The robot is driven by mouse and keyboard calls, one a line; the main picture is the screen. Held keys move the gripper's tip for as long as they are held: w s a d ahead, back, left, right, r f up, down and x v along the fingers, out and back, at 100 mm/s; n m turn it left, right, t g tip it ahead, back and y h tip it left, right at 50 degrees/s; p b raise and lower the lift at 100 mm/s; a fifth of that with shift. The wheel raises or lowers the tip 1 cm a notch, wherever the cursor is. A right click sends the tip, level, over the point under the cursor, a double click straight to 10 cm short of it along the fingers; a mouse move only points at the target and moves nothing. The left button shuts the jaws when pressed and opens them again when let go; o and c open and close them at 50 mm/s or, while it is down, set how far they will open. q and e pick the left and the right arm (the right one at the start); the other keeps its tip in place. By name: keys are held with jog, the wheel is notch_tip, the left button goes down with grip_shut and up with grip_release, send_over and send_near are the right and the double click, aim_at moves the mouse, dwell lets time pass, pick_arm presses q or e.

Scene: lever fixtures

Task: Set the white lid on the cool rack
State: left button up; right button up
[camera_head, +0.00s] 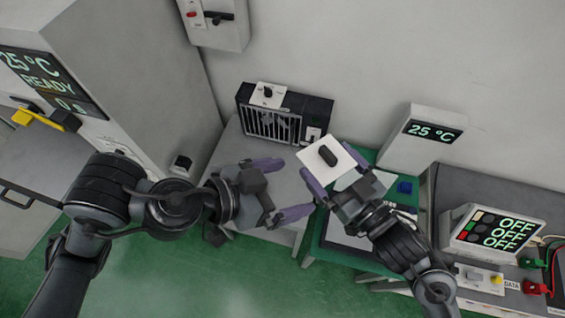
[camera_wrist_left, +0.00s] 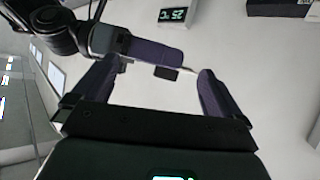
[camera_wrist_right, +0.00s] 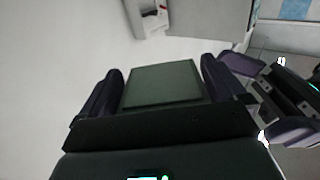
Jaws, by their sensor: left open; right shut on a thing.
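The white lid (camera_head: 320,172) is a square plate with a dark handle. My right gripper (camera_head: 327,163) is shut on it and holds it in the air, right of the fan unit. In the right wrist view a square plate (camera_wrist_right: 162,84), grey-green there, fills the space between the fingers. My left gripper (camera_head: 297,187) is open and empty, just left of the lid. In the left wrist view a dark block, probably the handle (camera_wrist_left: 165,73), shows beyond the fingers. I cannot tell for sure which thing is the cool rack; the black fan unit (camera_head: 285,112) has a grille in front.
A grey table (camera_head: 230,160) carries the fan unit; its surface behind my left gripper is bare. A green mat (camera_head: 365,155) lies at right with a blue block (camera_head: 404,187). A large cabinet (camera_head: 130,60) stands left, a display box (camera_head: 425,135) back right.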

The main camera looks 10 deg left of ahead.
aim_at(326, 158)
pick_arm(q)
notch_tip(326, 158, up, 4)
jog(key=w+t, duration=0.1)
jog(key=w, duration=0.1)
jog(key=shift+m, duration=0.3)
jog(key=x, duration=1.1)
jog(key=shift+d, duration=0.2)
jog(key=shift+f, duration=0.1)
jog(key=shift+c, duration=0.5)
pick_arm(e)
jog(key=shift+s+a, duration=0.1)
pick_arm(q)
jog(key=c, duration=0.5)
jog(key=shift+s, duration=0.1)
jog(key=shift+c, duration=0.5)
pick_arm(e)
jog(key=o, duration=0.6)
